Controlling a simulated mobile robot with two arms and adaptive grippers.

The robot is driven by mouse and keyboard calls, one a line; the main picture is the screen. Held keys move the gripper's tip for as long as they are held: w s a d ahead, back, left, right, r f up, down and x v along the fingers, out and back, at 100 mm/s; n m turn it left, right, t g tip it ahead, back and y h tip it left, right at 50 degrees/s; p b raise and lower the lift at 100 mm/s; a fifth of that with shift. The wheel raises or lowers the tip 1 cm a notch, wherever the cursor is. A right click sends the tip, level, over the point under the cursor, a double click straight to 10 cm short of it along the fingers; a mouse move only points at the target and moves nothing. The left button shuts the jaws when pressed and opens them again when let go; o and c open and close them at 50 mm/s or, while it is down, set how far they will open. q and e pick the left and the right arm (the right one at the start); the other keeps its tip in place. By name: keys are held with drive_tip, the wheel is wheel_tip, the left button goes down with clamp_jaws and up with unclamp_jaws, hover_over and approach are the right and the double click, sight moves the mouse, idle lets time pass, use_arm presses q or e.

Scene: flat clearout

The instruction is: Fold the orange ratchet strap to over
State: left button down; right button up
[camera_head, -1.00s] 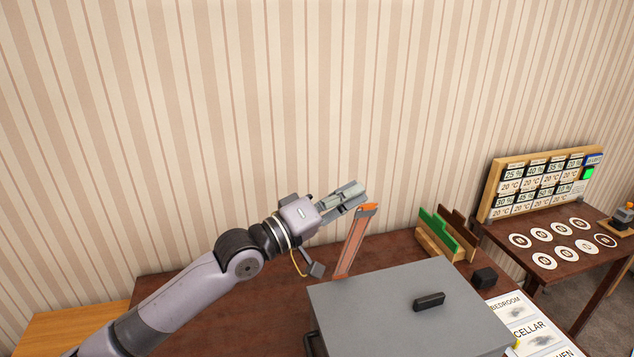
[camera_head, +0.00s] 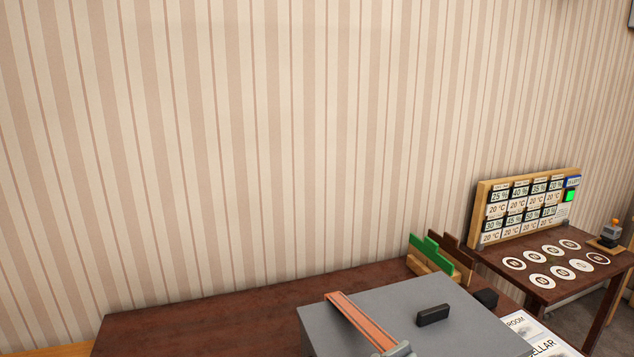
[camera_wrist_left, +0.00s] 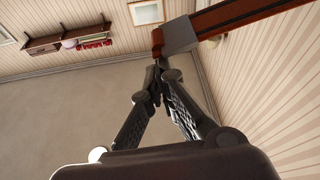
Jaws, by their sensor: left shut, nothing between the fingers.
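The orange strap (camera_head: 360,321) now lies across the grey case (camera_head: 322,330), from its back edge toward the front at the bottom of the head view. A grey piece (camera_head: 401,350) shows at its near end, cut off by the frame; I cannot tell whether it is the buckle or my gripper. In the left wrist view the strap (camera_wrist_left: 245,16) crosses the top right, with a grey clip (camera_wrist_left: 179,37) near its end. My left gripper (camera_wrist_left: 154,78) is shut and empty, its fingertips close to the strap's end; contact is unclear. My right gripper is not in view.
A black handle (camera_head: 433,315) stands on the case. Behind it are a green divider (camera_head: 430,252) in a wooden rack and a black block (camera_head: 486,298). Labelled cards (camera_head: 540,340) lie to the right. The brown table (camera_head: 200,320) is clear left of the case.

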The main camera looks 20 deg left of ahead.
use_arm(q)
wheel_tip(320, 180, down, 6)
drive_tip(key=s+d+m+g+b, duration=0.1)
drive_tip(key=m+b, duration=0.2)
drive_tip(key=shift+s+h, duration=0.2)
drive_tip(key=shift+h, duration=0.2)
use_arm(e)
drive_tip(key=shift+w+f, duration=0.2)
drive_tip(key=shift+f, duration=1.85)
use_arm(q)
drive_tip(key=shift+r, duration=0.15)
